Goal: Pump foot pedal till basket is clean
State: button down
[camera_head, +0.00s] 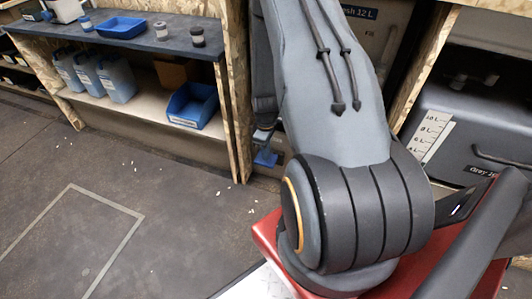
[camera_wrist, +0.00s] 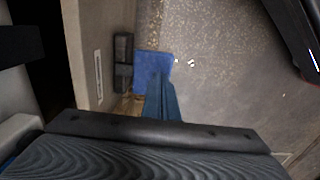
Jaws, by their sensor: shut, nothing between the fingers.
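The blue foot pedal (camera_head: 266,158) sits low by the bench front, just left of my arm in the head view. It also shows as a flat blue plate (camera_wrist: 148,62) in the wrist view. My gripper (camera_wrist: 159,76) is shut and empty, its narrow blue-grey fingers pointing at the pedal. The tips overlap the plate's lower edge in the picture; I cannot tell whether they touch it. In the head view my arm covers much of the middle. No basket is visible in either view.
A tank with a level strip (camera_head: 431,135) stands at right, beside another marked "12 L" (camera_head: 359,13). The left bench (camera_head: 140,38) holds a blue tray (camera_head: 120,27); its shelf holds blue jugs (camera_head: 116,79) and a blue bin (camera_head: 192,105). Open floor (camera_head: 60,160) lies left.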

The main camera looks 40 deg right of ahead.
jog(key=shift+f+b, duration=0.85)
jog(key=shift+f, duration=1.25)
jog(key=shift+r+p, duration=1.95)
jog(key=shift+r, duration=0.4)
